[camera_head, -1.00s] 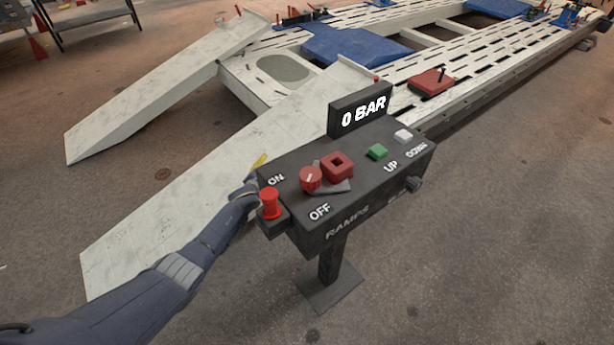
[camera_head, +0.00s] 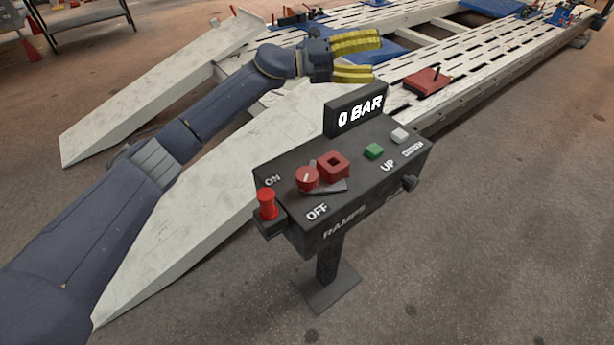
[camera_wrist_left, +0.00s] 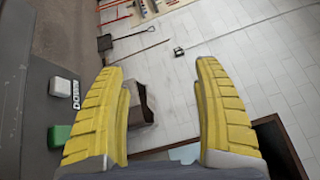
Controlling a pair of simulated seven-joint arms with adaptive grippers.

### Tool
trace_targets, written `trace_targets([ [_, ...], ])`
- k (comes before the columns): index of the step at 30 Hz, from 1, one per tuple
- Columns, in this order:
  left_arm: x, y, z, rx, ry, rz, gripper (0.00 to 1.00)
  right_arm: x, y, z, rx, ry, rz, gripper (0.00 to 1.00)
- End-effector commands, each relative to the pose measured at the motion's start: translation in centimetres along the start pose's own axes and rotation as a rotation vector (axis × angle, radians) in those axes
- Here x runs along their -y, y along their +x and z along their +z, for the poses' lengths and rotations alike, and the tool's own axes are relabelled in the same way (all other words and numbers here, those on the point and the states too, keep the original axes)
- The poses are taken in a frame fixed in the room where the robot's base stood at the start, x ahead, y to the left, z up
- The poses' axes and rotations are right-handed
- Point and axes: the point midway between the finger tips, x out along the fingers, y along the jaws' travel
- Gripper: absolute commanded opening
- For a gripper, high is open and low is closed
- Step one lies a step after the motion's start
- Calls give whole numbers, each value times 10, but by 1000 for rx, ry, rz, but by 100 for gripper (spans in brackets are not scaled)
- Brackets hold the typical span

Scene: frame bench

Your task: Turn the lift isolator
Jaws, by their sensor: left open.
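The lift isolator is a round red knob (camera_head: 307,178) with a white mark, on the top of the dark control box (camera_head: 340,210) between the ON and OFF labels. A red square collar (camera_head: 333,166) stands beside it, with a grey plate under them. My left gripper (camera_head: 356,57) has yellow fingers and is open and empty, above and beyond the box, over the white ramp frame. In the left wrist view its two fingers (camera_wrist_left: 160,110) are spread apart with nothing held between them. The knob is outside that view. My right gripper does not show.
A 0 BAR display (camera_head: 357,114) rises from the box's back edge. A red mushroom button (camera_head: 267,204) is at its left end; green UP (camera_head: 374,151) and white DOWN (camera_head: 400,135) buttons are at the right. White ramps (camera_head: 165,87) lie behind. Floor in front is clear.

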Motion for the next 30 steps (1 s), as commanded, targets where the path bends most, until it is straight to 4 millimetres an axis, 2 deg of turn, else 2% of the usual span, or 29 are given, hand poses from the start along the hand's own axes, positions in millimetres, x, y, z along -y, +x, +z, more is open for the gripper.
trace_targets([
  [1,17,10,-27,-116,81,51,68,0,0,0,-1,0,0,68],
  [3,28,16,-65,-272,179,138,68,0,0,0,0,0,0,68],
  [5,32,15,-93,-397,259,223,68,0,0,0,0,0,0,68],
  [6,32,11,-110,-477,308,286,68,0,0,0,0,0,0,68],
  [9,28,-9,-145,-659,417,461,68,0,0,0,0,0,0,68],
  [12,22,-38,-167,-809,505,650,68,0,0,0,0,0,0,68],
  [15,19,-72,-178,-919,568,837,68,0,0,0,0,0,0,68],
  [21,22,-127,-180,-1033,629,1135,68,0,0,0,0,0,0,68],
  [25,27,-148,-178,-1057,643,1246,68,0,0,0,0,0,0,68],
  [30,25,-158,-179,-1068,645,1301,68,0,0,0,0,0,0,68],
])
